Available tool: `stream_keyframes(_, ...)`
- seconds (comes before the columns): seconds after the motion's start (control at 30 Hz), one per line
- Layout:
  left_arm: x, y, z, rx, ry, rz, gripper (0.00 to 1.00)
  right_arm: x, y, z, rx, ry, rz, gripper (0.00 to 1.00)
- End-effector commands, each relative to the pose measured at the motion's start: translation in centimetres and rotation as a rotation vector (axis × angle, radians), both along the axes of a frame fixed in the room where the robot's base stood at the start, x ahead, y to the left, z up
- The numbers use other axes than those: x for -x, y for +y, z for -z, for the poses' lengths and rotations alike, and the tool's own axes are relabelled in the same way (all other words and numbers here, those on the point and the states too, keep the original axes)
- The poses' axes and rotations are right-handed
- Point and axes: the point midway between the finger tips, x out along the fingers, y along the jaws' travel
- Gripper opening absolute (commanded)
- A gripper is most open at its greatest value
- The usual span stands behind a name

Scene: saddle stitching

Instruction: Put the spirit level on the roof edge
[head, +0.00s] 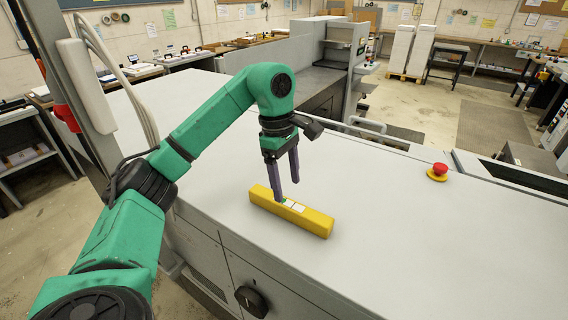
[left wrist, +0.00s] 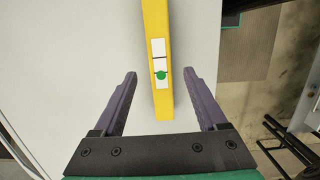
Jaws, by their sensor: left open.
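The yellow spirit level (head: 312,220) lies flat on the light grey machine top. It has a white label with a green dot. In the left wrist view the spirit level (left wrist: 159,98) runs lengthwise between the two purple fingers and past them. I cannot tell how high the fingertips are above the top. My right gripper is not in view. I cannot make out which edge is the roof edge.
The machine top (head: 430,235) is broad and mostly clear. A red emergency button (head: 439,170) on a yellow base stands at its right. A dark knob (head: 251,300) sticks out of the front face. White paper stacks (head: 408,50) stand on a pallet behind.

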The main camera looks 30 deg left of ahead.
Motion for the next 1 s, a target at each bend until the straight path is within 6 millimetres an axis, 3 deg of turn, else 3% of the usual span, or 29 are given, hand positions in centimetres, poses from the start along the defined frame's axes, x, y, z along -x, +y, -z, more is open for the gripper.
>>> stream_keyframes(0.1,-0.1,0.4,-2.2,-0.001,-0.005,-0.002,0.75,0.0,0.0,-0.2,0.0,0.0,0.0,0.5)
stream_keyframes(0.3,0.0,0.7,-4.5,-0.001,-0.003,-0.002,0.75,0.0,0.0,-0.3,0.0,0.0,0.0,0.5)
stream_keyframes(1.0,0.0,0.8,-4.9,0.0,0.0,-0.001,0.75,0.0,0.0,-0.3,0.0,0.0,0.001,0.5)
